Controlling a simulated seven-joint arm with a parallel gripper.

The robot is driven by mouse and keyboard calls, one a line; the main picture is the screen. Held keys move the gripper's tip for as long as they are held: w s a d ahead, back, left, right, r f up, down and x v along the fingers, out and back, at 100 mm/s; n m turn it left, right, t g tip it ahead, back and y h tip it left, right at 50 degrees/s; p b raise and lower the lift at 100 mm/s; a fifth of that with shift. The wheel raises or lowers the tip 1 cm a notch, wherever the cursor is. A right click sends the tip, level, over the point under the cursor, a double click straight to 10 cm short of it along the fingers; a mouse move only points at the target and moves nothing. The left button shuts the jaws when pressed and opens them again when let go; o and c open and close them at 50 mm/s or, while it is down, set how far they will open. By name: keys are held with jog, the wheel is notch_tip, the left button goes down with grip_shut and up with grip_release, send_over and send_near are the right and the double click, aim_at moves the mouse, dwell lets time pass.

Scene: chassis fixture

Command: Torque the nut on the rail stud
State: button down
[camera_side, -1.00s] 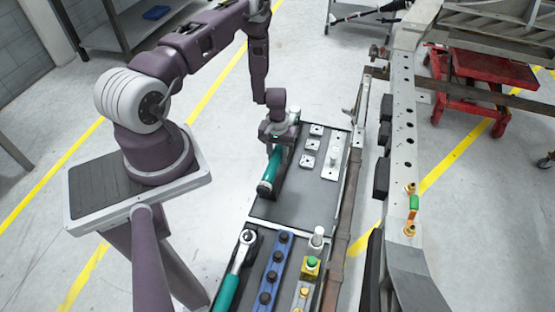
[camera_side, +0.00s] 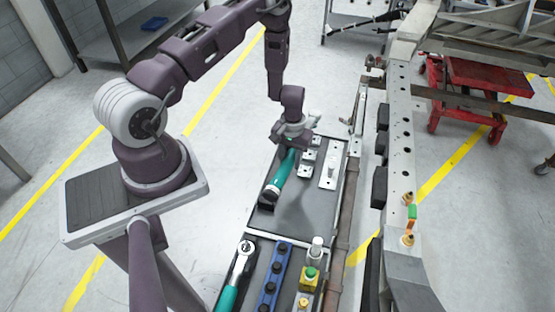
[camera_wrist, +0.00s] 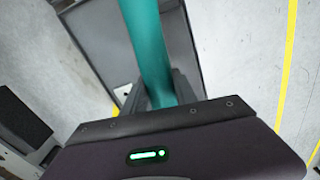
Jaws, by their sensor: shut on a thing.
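My gripper (camera_side: 290,146) is shut on a teal-handled tool (camera_side: 280,178) over the upper dark tray (camera_side: 312,205). The tool slants down-left from the jaws to a dark end; its far end is hidden by the gripper. In the wrist view the teal handle (camera_wrist: 152,48) runs up from between the fingers (camera_wrist: 160,92). The chassis rail (camera_side: 402,140) stands right of the tray, apart from my gripper. It carries brass-coloured fittings (camera_side: 407,240) near its lower end, with a green piece (camera_side: 412,212) between them. I cannot tell the stud's nut apart at this size.
The lower tray holds a teal-handled ratchet (camera_side: 237,270), a blue strip with dark sockets (camera_side: 274,275) and a yellow block with a green top (camera_side: 309,278). Small pale plates (camera_side: 309,155) and a pale bar (camera_side: 330,170) lie on the upper tray. A red cart (camera_side: 470,85) stands behind the rail.

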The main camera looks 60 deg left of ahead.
jog(key=w+d+r+m, duration=0.1)
jog(key=d+r+m, duration=0.1)
jog(key=d+r, duration=0.55)
jog(key=w+d+r+m, duration=0.15)
jog(key=d+r, duration=0.25)
jog(key=d, duration=0.6)
jog(key=s+d+r+m, duration=0.2)
jog(key=s+d+r, duration=0.2)
jog(key=d, duration=0.2)
jog(key=s+d+r+m, duration=0.2)
jog(key=s+d+r, duration=0.15)
jog(key=d, duration=0.35)
notch_tip(320, 180, down, 6)
jog(key=shift+w+a+f, duration=0.15)
jog(key=shift+w+a, duration=0.05)
jog(key=shift+w, duration=0.05)
jog(key=shift+f, duration=1.1)
jog(key=shift+a, duration=0.2)
jog(key=shift+a+m, duration=0.35)
jog(key=shift+a, duration=0.3)
jog(key=shift+w+a+m, duration=0.15)
jog(key=shift+a+m, duration=0.25)
jog(key=shift+a, duration=0.4)
